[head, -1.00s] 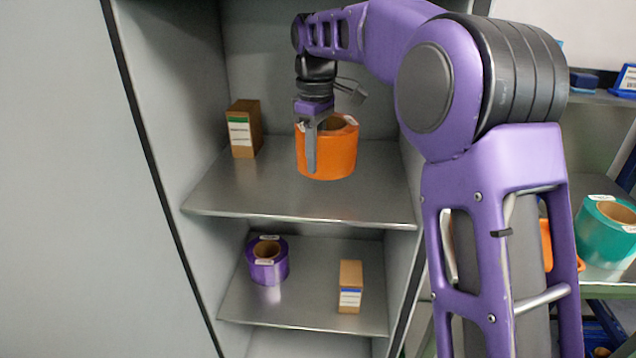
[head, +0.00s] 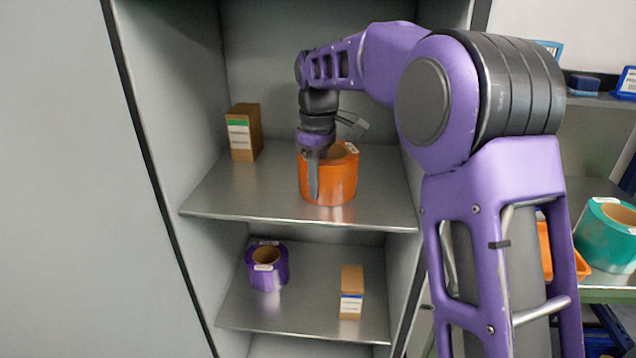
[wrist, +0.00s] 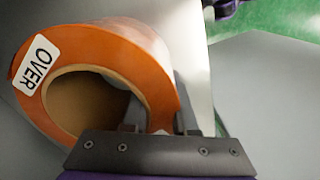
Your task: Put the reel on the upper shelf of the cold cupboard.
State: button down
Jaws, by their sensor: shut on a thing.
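The orange reel (head: 338,186) is in the cold cupboard, at the upper shelf (head: 240,197), right of the shelf's middle. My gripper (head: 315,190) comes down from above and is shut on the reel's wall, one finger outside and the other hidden. In the wrist view the reel (wrist: 152,60) shows its cardboard core and a white label reading "OVER". The reel looks upright and at or very close to the shelf surface; I cannot tell whether it touches.
A brown carton (head: 245,133) stands at the left of the upper shelf. The lower shelf (head: 300,318) holds a purple reel (head: 268,277) and another carton (head: 351,290). A teal reel (head: 600,238) sits on a rack at right. The upper shelf's front left is clear.

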jog(key=c, duration=0.7)
grip_release()
notch_tip(320, 180, up, 8)
jog(key=shift+f+p, duration=0.1)
jog(key=shift+p, duration=0.95)
jog(key=shift+f, duration=0.15)
